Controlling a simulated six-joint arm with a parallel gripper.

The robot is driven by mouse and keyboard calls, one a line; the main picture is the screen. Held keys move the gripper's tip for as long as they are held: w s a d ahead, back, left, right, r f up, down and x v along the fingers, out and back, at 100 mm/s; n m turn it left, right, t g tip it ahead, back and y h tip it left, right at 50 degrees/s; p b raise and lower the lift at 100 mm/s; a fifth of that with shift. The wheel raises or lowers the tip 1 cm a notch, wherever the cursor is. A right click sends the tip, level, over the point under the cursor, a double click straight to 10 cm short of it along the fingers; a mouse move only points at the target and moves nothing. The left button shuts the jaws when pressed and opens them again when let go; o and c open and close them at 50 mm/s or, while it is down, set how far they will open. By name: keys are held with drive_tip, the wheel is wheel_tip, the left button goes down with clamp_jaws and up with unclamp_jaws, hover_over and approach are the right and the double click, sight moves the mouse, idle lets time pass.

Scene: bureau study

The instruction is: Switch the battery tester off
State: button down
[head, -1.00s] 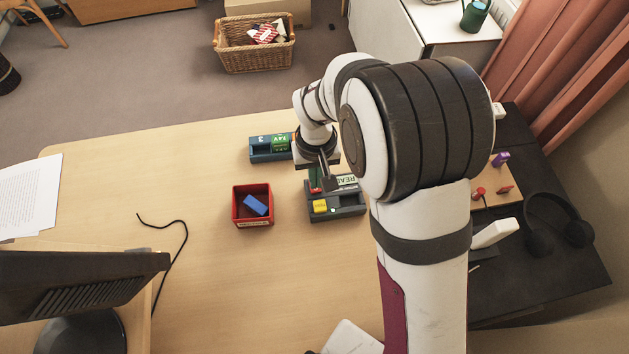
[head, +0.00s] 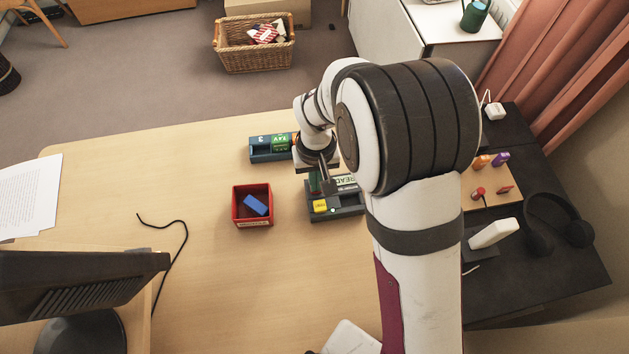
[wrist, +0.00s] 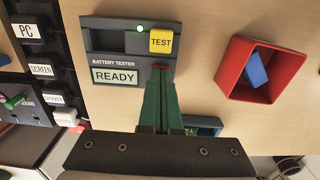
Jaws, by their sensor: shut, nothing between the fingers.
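The battery tester (head: 348,211) is a dark grey box on the desk. In the wrist view the battery tester (wrist: 105,36) shows a lit green lamp (wrist: 140,28), a yellow TEST button (wrist: 161,42) and a display (wrist: 115,76) reading READY. A small red part (wrist: 160,67), perhaps its switch, shows at my fingertips and is mostly hidden by them. My gripper (wrist: 162,75) is shut and empty, its green fingers over the tester beside the display. I cannot tell whether they touch the red part. In the head view my gripper (head: 326,188) partly covers the tester.
A red bin (head: 252,222) with a blue block (head: 255,205) stands left of the tester. A dark battery holder (head: 262,155) with a green battery (head: 280,142) lies behind. Labelled plugs and switches (wrist: 29,32) line the wrist view's left side.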

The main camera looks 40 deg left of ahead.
drive_tip(key=shift+f, duration=0.2)
drive_tip(key=shift+r, duration=3.55)
drive_tip(key=d+r+m, duration=0.5)
drive_tip(key=d+r, duration=0.2)
drive_tip(key=d, duration=0.5)
drive_tip(key=s+d+r+m+y, duration=0.1)
drive_tip(key=s+d+m, duration=0.3)
drive_tip(key=s+d, duration=0.2)
drive_tip(key=s+d+r+m, duration=0.2)
drive_tip(key=s+d+m, duration=0.3)
drive_tip(key=d, duration=0.4)
drive_tip(key=shift+s+d+r+m+y, duration=0.15)
drive_tip(key=shift+s+r+m+y, duration=0.2)
drive_tip(key=shift+s, duration=0.5)
drive_tip(key=shift+f, duration=0.1)
